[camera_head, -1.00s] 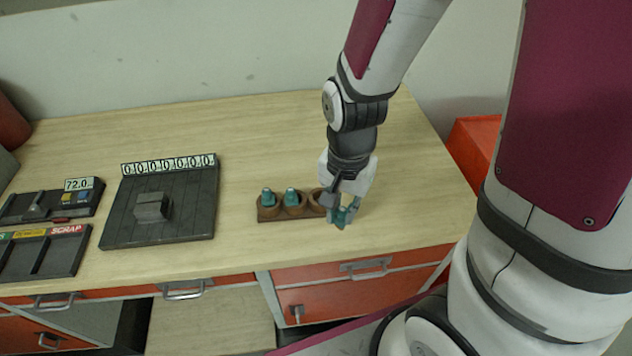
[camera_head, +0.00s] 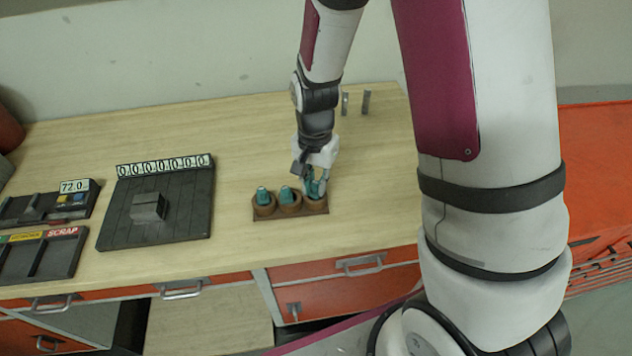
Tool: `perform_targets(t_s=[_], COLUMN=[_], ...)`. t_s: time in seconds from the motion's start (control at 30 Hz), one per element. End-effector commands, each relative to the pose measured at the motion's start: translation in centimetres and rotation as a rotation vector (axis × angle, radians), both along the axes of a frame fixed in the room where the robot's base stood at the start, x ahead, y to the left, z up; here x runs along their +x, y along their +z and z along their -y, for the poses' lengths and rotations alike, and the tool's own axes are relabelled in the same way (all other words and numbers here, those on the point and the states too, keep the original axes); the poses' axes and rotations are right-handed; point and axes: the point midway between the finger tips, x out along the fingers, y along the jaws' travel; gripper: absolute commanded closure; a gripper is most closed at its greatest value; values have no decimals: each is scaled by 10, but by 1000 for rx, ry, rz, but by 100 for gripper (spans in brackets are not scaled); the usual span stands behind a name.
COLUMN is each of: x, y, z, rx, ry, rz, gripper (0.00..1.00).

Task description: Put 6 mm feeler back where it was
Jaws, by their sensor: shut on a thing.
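A brown wooden holder (camera_head: 291,214) with three round cups stands near the front edge of the bench. Teal feelers stand in its left cup (camera_head: 263,196) and middle cup (camera_head: 286,195). My gripper (camera_head: 316,188) is shut on a third teal feeler (camera_head: 311,185), at the right cup (camera_head: 315,202). The held feeler's lower end is at or just inside that cup; the fingers hide part of it, so I cannot tell how deep it sits. The size marks on the feelers are too small to read.
A dark plate (camera_head: 180,222) with a grey block (camera_head: 149,206) lies left of the holder. A display reading 72.0 (camera_head: 74,186) and a tray labelled SCRAP (camera_head: 50,255) are further left. Two small grey upright pieces (camera_head: 366,102) stand behind my arm. Bench right of the holder is clear.

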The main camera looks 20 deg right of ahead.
Motion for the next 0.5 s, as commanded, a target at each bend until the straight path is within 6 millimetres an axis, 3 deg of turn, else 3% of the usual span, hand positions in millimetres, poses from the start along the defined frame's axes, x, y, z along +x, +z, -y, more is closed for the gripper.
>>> perform_targets(t_s=[0.37, 0.4, 0.5], x=[1, 1, 1], y=[-4, -5, -4], z=[0, 0, 0], rx=[0, 0, 0], ry=[0, 0, 0], rz=[1, 1, 3], gripper=[100, 82, 64])
